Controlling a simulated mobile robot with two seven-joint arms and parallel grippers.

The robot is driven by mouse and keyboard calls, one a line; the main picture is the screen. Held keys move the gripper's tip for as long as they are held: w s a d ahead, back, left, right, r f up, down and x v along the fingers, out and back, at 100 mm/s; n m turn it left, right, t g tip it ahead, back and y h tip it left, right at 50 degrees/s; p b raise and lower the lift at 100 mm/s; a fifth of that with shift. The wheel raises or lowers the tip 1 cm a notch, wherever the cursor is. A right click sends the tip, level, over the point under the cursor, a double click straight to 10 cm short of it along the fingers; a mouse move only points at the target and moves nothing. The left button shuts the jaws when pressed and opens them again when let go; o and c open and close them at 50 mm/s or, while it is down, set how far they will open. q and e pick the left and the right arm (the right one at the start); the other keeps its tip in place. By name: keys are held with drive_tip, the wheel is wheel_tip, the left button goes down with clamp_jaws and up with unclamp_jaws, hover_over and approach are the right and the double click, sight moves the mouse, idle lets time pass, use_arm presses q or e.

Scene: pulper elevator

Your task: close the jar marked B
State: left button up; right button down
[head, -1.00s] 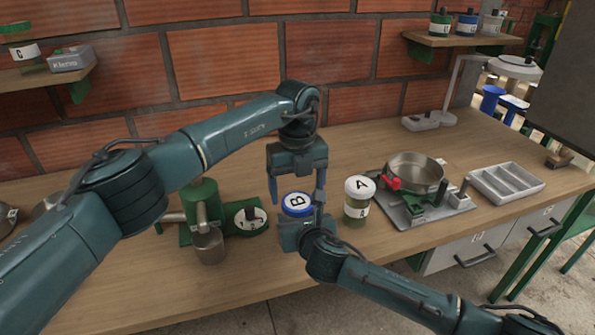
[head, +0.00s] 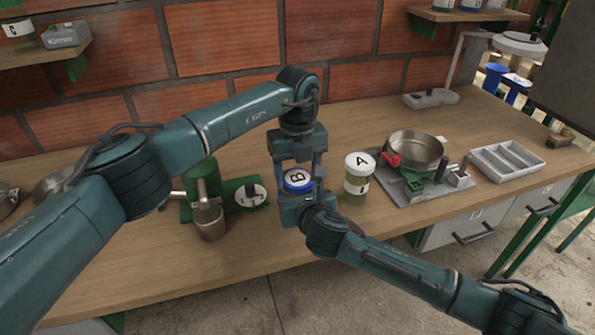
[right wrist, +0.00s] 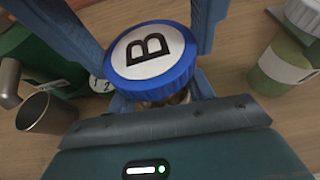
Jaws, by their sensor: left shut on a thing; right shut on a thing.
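The blue lid marked B (head: 297,181) is on top of its jar, whose body is mostly hidden by my right gripper. In the right wrist view the lid (right wrist: 152,55) shows its white top and a blue ribbed rim. A sliver of the jar (right wrist: 170,99) shows under it. My left gripper (head: 298,176) comes from above, with its fingers shut on the lid from both sides. My right gripper (head: 299,204) comes from the front, below the lid, and is shut on the jar. I cannot tell how tightly the lid sits.
A jar marked A (head: 358,183) with a white lid stands close on the right. A metal pan (head: 415,153) and a sectioned tray (head: 506,161) are farther right. A green machine (head: 203,185) with a metal cup (head: 209,222) stands to the left.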

use_arm(q)
drive_tip(key=shift+c, duration=0.9)
drive_tip(key=m, duration=0.3)
drive_tip(key=shift+m, duration=0.4)
drive_tip(key=m, duration=0.6)
drive_tip(key=o, duration=1.1)
drive_tip(key=shift+d, duration=0.1)
drive_tip(key=shift+r, duration=2.3)
drive_tip(key=shift+c, duration=0.4)
